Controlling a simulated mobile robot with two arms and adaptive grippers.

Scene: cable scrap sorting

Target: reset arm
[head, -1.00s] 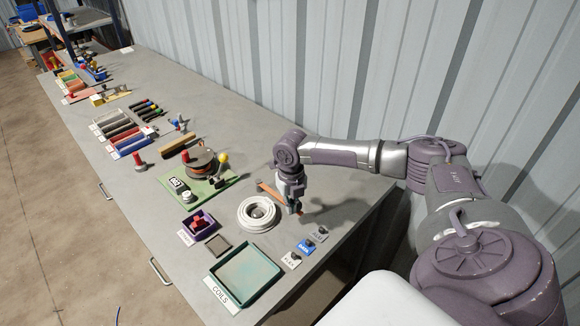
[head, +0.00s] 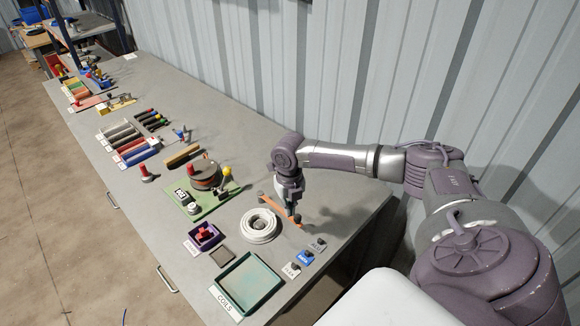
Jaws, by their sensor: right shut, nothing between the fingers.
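My right gripper (head: 292,213) is shut and empty. It points down above the bench, just right of a white cable coil (head: 259,226) and over an orange-handled tool (head: 278,209), which it partly hides. I cannot tell whether the fingertips touch the tool or the bench. My right arm (head: 340,157) reaches in from the right, bent at the elbow. My left gripper is not in view.
A green tray (head: 274,297) labelled COILS lies at the bench's near end. Several small labelled buttons (head: 306,257) sit right of it. A green board (head: 188,208) with a reel, a purple bin (head: 205,237) and rows of cable pieces (head: 123,137) lie further left. A corrugated wall (head: 330,70) stands behind.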

